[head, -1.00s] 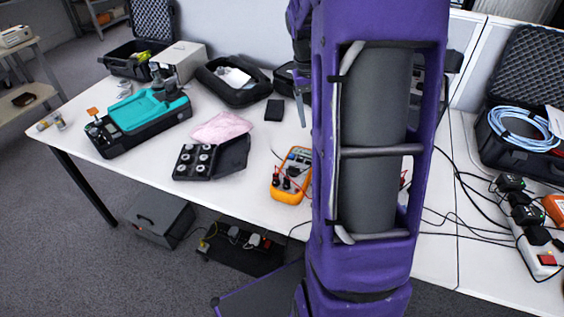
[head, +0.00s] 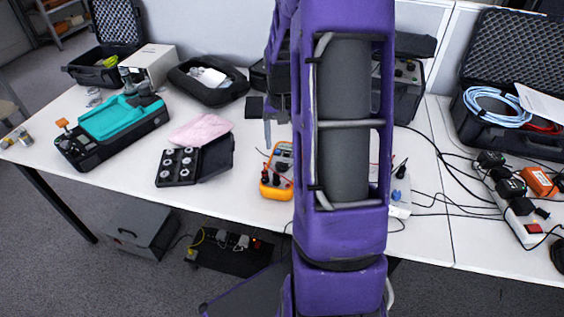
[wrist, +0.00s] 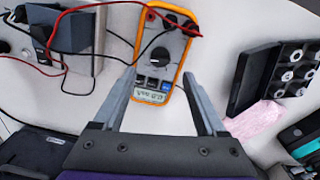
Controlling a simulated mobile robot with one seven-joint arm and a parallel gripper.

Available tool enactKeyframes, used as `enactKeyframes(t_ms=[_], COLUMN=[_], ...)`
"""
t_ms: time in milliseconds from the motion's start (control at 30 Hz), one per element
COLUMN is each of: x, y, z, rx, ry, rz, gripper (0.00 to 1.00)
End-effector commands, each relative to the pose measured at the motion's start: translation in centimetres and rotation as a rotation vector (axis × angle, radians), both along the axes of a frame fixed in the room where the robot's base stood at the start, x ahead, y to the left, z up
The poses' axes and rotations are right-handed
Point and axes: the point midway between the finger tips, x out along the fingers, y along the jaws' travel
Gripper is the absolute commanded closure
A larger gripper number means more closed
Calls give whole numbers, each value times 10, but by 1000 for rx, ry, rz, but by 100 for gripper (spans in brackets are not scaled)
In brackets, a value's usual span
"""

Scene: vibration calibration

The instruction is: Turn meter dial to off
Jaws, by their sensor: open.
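The meter (wrist: 160,50) is an orange-edged handheld multimeter with a grey face, lying on the white table. Its round black dial (wrist: 158,55) is in the middle of the face, and a small display shows at its lower end in the wrist view. Red and black leads plug into its top end. In the head view the meter (head: 268,190) is partly hidden behind my arm. My gripper (wrist: 158,73) is open and empty, with one finger on each side of the meter in the wrist view. Whether the fingers touch anything, and the dial's exact setting, cannot be told.
An open black case of round weights (head: 178,167), a pink cloth (head: 201,129) and a teal-topped device (head: 112,130) lie to the left. A grey box with leads (wrist: 75,35) stands beside the meter. Power strips and cables crowd the right.

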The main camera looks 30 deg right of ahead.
Motion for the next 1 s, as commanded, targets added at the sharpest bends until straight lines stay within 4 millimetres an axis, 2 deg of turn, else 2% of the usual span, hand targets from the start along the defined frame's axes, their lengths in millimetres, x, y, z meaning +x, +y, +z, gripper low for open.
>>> enactKeyframes(t_ms=[33,100,300,500,767,867,1000], x=[-1,0,0,0,0,0,0], y=[0,0,0,0,0,0,0], z=[-14,-28,-59,-71,-72,-72,-72], rx=[2,3,1,0,-1,-1,-1], ry=[2,2,2,-1,-1,-1,-1], rz=[0,0,0,0,1,1,1], gripper=[26,26,26,26,26,41,66])
